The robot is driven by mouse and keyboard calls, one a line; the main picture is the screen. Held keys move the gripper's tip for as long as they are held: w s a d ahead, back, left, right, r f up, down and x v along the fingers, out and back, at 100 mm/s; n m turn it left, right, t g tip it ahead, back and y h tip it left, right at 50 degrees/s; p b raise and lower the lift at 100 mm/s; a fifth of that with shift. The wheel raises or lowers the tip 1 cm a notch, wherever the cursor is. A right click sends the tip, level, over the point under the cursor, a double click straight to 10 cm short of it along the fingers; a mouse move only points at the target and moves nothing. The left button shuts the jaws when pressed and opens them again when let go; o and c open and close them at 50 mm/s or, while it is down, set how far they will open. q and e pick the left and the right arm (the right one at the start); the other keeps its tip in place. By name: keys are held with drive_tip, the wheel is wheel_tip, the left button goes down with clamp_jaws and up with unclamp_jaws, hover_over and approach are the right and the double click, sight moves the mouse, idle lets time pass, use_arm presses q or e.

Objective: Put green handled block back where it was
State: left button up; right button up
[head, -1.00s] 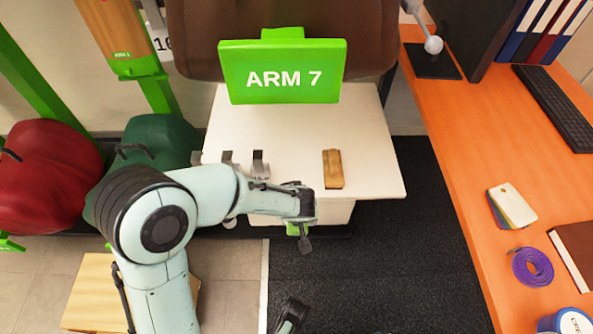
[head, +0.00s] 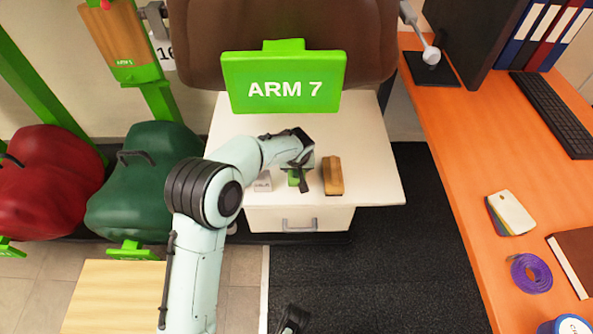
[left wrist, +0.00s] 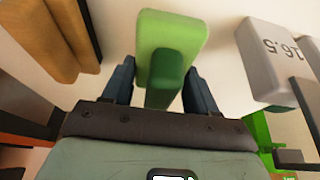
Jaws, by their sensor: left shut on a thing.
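The green handled block (head: 293,178) is held by my left gripper (head: 301,178) over the front part of the white cabinet top (head: 375,150). In the left wrist view the block (left wrist: 170,35) sits between the two dark fingers (left wrist: 160,88), its darker green handle towards the palm. I cannot tell whether its underside touches the cabinet top. It lies between a grey block marked 16.5 (left wrist: 265,62), also in the head view (head: 262,183), and a wood-brown block (head: 333,175). A dark tip at the bottom of the head view looks like my right gripper (head: 292,319); its jaws are unclear.
A green ARM 7 sign (head: 284,82) and a brown saddle (head: 290,25) stand behind the cabinet top. A drawer with a handle (head: 300,224) is below. Green (head: 145,185) and red (head: 45,180) saddles are left. An orange desk (head: 450,150) is right.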

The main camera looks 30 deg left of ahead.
use_arm(q)
drive_tip(key=f, duration=0.1)
drive_tip(key=f+b, duration=0.1)
drive_tip(key=f, duration=0.1)
drive_tip(key=shift+w+a+f, duration=0.1)
drive_tip(key=shift+w+f, duration=0.05)
drive_tip(key=shift+w, duration=0.05)
use_arm(e)
drive_tip(key=shift+w+d+f+t, duration=0.15)
drive_tip(key=shift+w+d+f, duration=0.1)
drive_tip(key=shift+w, duration=0.15)
drive_tip(key=shift+w+d+f+t, duration=0.15)
drive_tip(key=shift+w+f, duration=0.1)
drive_tip(key=shift+w, duration=0.1)
use_arm(q)
drive_tip(key=shift+f, duration=0.2)
drive_tip(key=o, duration=1)
use_arm(e)
drive_tip(key=shift+w+d+f, duration=0.15)
drive_tip(key=shift+f, duration=0.05)
